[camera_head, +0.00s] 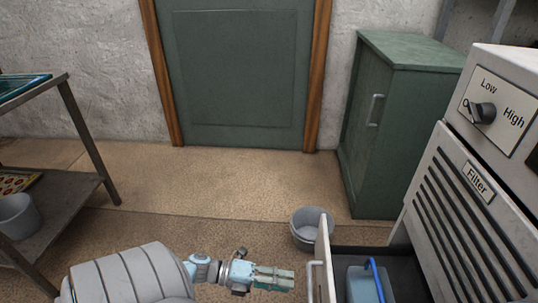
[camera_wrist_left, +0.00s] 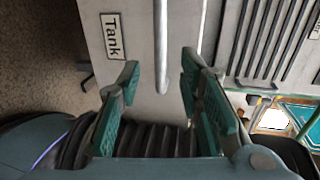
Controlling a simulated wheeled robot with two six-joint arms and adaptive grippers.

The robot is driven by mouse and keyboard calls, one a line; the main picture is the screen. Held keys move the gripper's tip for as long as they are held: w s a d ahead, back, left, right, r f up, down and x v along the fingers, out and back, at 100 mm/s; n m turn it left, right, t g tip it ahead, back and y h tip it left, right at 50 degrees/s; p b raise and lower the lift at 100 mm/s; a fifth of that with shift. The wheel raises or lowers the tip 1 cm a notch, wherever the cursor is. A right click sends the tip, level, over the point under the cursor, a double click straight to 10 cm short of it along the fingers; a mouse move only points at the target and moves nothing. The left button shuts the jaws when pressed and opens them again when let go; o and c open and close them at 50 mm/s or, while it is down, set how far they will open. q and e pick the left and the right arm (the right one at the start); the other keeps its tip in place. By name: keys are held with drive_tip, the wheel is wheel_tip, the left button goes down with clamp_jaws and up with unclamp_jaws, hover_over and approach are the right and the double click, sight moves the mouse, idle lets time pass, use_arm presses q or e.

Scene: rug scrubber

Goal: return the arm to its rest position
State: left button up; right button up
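My left gripper (camera_head: 290,279) reaches in from the lower left in the head view. It points right, toward the handle (camera_head: 314,282) of the pulled-out drawer, with a small gap between them. In the left wrist view my left gripper (camera_wrist_left: 160,60) has its two green-padded fingers spread wide with nothing held. The handle bar (camera_wrist_left: 162,45) and the panel labelled "Tank" (camera_wrist_left: 112,38) lie beyond the fingers. My right gripper is in neither view.
The open drawer (camera_head: 325,245) of the grey machine (camera_head: 450,200) holds a blue tank (camera_head: 362,285). A grey bucket (camera_head: 305,228) stands beside the drawer. A green cabinet (camera_head: 370,130) is behind. A metal shelf (camera_head: 65,205) stands left. The floor between is clear.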

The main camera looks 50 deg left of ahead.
use_arm(q)
drive_tip(key=shift+v, duration=1.95)
